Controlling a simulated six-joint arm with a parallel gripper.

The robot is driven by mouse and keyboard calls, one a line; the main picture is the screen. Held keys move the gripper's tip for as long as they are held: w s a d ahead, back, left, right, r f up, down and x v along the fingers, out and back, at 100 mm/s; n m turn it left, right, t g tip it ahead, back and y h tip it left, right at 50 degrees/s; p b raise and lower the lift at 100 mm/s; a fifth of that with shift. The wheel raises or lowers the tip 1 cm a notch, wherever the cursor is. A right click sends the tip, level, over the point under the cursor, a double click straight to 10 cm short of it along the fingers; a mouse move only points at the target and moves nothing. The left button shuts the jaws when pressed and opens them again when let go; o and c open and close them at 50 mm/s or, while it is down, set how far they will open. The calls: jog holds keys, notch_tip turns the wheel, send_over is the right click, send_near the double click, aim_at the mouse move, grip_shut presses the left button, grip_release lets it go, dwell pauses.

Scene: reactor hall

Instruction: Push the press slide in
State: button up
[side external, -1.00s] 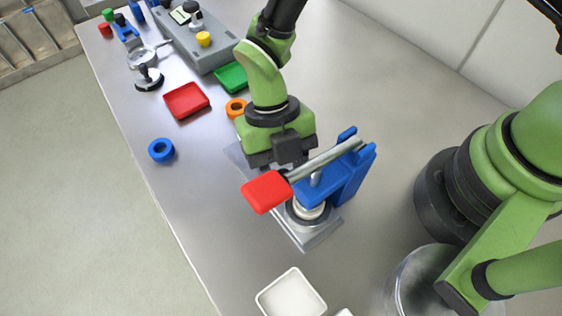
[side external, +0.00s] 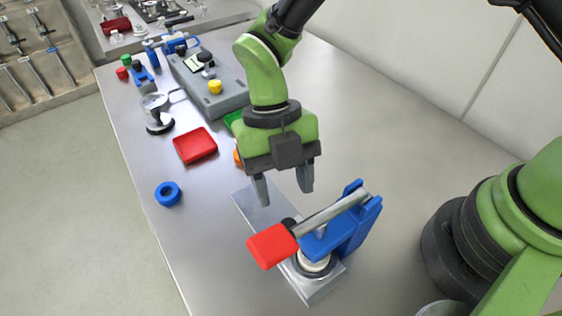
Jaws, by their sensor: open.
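The press has a blue frame (side external: 350,225) and a grey lever (side external: 332,212) ending in a red handle (side external: 272,246). A long silver plate (side external: 258,208) runs under it, sticking out at the far left and at the near end. A round white and dark part (side external: 315,264) sits on the plate under the blue head. I cannot tell which part of the plate is the slide. My gripper (side external: 284,194) points down above the plate's far end, behind the red handle. Its two fingers are apart with nothing between them. The lever hides part of the plate.
A blue ring (side external: 168,194) and a red tray (side external: 195,146) lie to the left. A green tray (side external: 234,120) and an orange ring (side external: 238,156) are partly hidden behind my gripper. A grey control box (side external: 208,84) stands farther back. The table right of the press is clear.

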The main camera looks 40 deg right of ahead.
jog(key=shift+v, duration=1.8)
jog(key=s+d+r+m+t+y, duration=0.1)
jog(key=d+r+m+t, duration=0.2)
jog(key=d+r+m, duration=0.35)
jog(key=d+r+m+t+y, duration=0.1)
jog(key=d+r+m+t, duration=0.15)
jog(key=r+m, duration=0.7)
jog(key=s+d+r+m+t, duration=0.1)
jog(key=s+d+m+t, duration=0.2)
jog(key=m, duration=0.7)
jog(key=s+d+r+m+t+h, duration=0.1)
jog(key=s+d+r+m+t, duration=0.1)
jog(key=s+d+m, duration=0.4)
jog(key=m+t, duration=0.1)
jog(key=m, duration=0.4)
jog(key=shift+s, duration=0.15)
